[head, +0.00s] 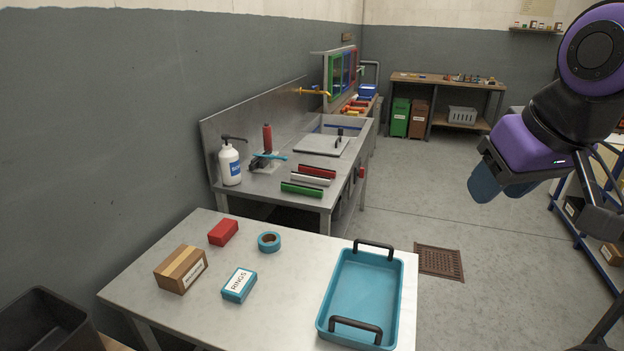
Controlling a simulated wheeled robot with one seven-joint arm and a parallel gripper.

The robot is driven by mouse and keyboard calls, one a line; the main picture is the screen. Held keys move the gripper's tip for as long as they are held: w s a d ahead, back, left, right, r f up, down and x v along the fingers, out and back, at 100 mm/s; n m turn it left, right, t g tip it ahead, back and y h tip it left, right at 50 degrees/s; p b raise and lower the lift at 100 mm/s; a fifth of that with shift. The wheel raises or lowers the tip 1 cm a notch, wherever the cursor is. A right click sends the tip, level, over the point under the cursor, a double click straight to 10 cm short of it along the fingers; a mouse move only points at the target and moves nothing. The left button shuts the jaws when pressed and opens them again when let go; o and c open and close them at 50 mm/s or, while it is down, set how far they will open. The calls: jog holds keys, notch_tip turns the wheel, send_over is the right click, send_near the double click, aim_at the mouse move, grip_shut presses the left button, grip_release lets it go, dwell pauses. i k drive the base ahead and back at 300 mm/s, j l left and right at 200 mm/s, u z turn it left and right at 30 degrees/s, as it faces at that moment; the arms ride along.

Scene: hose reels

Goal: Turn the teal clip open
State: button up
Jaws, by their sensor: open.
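A thin teal lever (270,157) shows on a small dark fixture (259,164) on the steel bench. It may be the teal clip, but it is too small to be sure, and I cannot tell whether it is turned open or shut. My gripper (496,188) is raised at the right of the head view, over the floor and well apart from the bench. It is open, and I see nothing held in it.
A white pump bottle (231,165) and a red bottle (267,138) stand close to the fixture. Green, white and red rolls (302,189) lie to its right. The front table (275,309) bears boxes, tape and a teal tray (390,266). The floor (430,200) is mostly clear.

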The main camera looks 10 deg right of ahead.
aim_at(271, 157)
jog(key=k, duration=0.25)
jog(key=k+z, duration=0.2)
jog(key=z, duration=0.2)
jog(key=k+l+z, duration=0.1)
jog(key=z, duration=0.35)
jog(key=i+l+z, duration=0.5)
jog(key=i+z, duration=0.15)
jog(key=i, duration=0.3)
jog(key=i+u, duration=0.25)
jog(key=i, duration=0.35)
jog(key=i+u, duration=0.2)
jog(key=i, duration=0.35)
jog(key=i+l+u, duration=0.25)
jog(key=i, duration=0.35)
jog(key=i+j+u, duration=0.2)
jog(key=i+u, duration=0.25)
jog(key=i, duration=0.15)
jog(key=i+u, duration=0.45)
jog(key=i+l+u, duration=0.3)
jog(key=i+u, duration=0.15)
jog(key=i, duration=0.25)
jog(key=i+u, duration=0.1)
jog(key=u, duration=0.6)
jog(key=i+l+u, duration=0.1)
jog(key=u, duration=0.25)
